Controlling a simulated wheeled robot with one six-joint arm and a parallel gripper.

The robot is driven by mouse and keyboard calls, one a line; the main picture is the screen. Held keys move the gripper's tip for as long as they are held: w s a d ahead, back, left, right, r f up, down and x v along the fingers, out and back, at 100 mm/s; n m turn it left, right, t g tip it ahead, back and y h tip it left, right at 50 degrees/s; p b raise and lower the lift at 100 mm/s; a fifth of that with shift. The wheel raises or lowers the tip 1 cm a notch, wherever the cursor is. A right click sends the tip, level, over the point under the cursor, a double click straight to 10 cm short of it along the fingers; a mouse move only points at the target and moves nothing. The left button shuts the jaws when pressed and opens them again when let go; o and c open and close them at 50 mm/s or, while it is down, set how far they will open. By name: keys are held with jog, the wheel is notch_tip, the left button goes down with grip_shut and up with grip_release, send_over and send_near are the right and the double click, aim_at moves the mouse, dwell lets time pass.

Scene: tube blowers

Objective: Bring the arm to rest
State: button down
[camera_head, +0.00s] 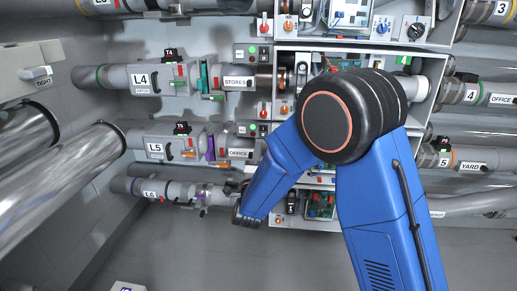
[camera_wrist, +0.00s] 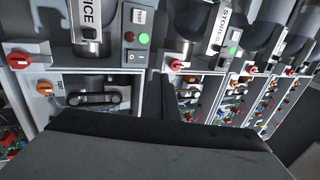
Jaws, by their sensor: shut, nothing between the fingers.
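My blue arm (camera_head: 375,200) stands in front of the tube panels, its black elbow high and its forearm angled down to the left. My gripper (camera_head: 233,188) is at the forearm's low end, small and dark in the head view, close to the L6 tube row (camera_head: 175,191). In the wrist view my gripper (camera_wrist: 156,98) shows as a narrow dark bar beyond a wide dark body. It looks shut, with nothing seen in it. I cannot tell whether it touches the panel.
Open cabinets (camera_head: 305,93) with red and orange knobs stand behind my arm. Shiny pipes (camera_head: 75,165) cross at the left. The grey floor (camera_head: 200,260) in front looks mostly clear, with a pale box (camera_head: 127,287) at the bottom edge.

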dwell(0.3)
jog(key=d+r+n+g+y, duration=0.3)
jog(key=d+r+n+g, duration=0.15)
jog(key=d, duration=0.25)
jog(key=s+d+r+n+g+y, duration=0.1)
jog(key=s+d+r+n+g, duration=0.15)
jog(key=s+d+n, duration=0.6)
jog(key=s+d+f+n+g+h, duration=0.1)
jog(key=s+d+f+g, duration=0.1)
jog(key=s+d, duration=0.5)
jog(key=s+d+f+n+g+h, duration=0.1)
jog(key=s+d, duration=0.6)
jog(key=s, duration=1)
jog(key=s+d+f+n+g+h, duration=0.1)
jog(key=s+d+f+n+g, duration=0.2)
jog(key=s, duration=0.8)
jog(key=d+f+g, duration=0.2)
jog(key=d+g, duration=0.2)
jog(key=shift+s+d, duration=0.2)
jog(key=shift+s, duration=0.2)
